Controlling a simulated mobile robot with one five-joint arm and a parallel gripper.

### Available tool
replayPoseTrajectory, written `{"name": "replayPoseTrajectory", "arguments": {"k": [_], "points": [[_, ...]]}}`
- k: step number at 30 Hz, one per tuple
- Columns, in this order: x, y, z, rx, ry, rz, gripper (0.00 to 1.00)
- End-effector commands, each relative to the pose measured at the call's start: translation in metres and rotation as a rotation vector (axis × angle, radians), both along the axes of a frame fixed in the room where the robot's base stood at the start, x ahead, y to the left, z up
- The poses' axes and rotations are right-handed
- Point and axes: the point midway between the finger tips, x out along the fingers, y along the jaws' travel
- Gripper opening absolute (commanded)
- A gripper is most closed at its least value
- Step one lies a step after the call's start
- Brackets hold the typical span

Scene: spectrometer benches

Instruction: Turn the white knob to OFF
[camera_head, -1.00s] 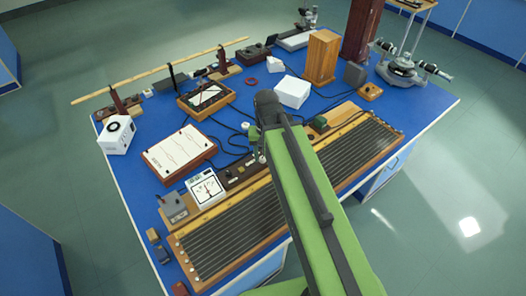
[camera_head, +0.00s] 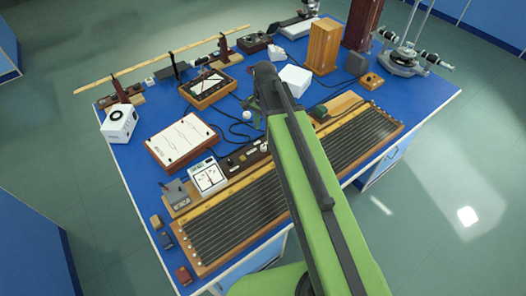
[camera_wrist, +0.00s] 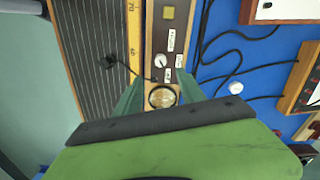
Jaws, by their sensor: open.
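A small white knob (camera_wrist: 160,60) sits on a dark brown panel (camera_wrist: 157,34) with small white labels, in the wrist view. The label text is too small to read. My gripper (camera_wrist: 160,92) is open and empty, its two teal fingers spread over the panel at the near side of the knob. A round brass-coloured disc (camera_wrist: 162,97) shows between the fingers. In the head view the panel (camera_head: 244,157) lies behind the ruled wire board, and my gripper (camera_head: 252,106) hangs above the bench close to it. My arm partly hides the area. The knob's setting cannot be made out.
The wire board (camera_head: 235,225) with its wooden rule runs along the bench front. A white meter (camera_head: 208,177) and a paper-topped box (camera_head: 181,140) stand left of the panel. A white box (camera_head: 294,79) is behind my arm. Black cables (camera_wrist: 224,70) lie beside the panel.

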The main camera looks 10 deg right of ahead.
Motion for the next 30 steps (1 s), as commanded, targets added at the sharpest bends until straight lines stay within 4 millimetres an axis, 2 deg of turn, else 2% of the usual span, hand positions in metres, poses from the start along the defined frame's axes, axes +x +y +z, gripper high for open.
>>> {"name": "replayPoseTrajectory", "arguments": {"k": [1,9,13,17,24,30], "points": [[0.000,0.000,-0.022,0.000,0.000,0.000,0.47],[0.000,0.000,-0.078,0.000,0.000,0.000,0.47],[0.000,-0.001,-0.099,0.000,0.000,0.000,0.47],[0.000,-0.001,-0.106,0.000,0.000,-0.001,0.47],[0.000,-0.001,-0.104,0.000,0.000,-0.001,0.47],[0.000,-0.001,-0.104,0.000,0.000,-0.001,0.22]]}}
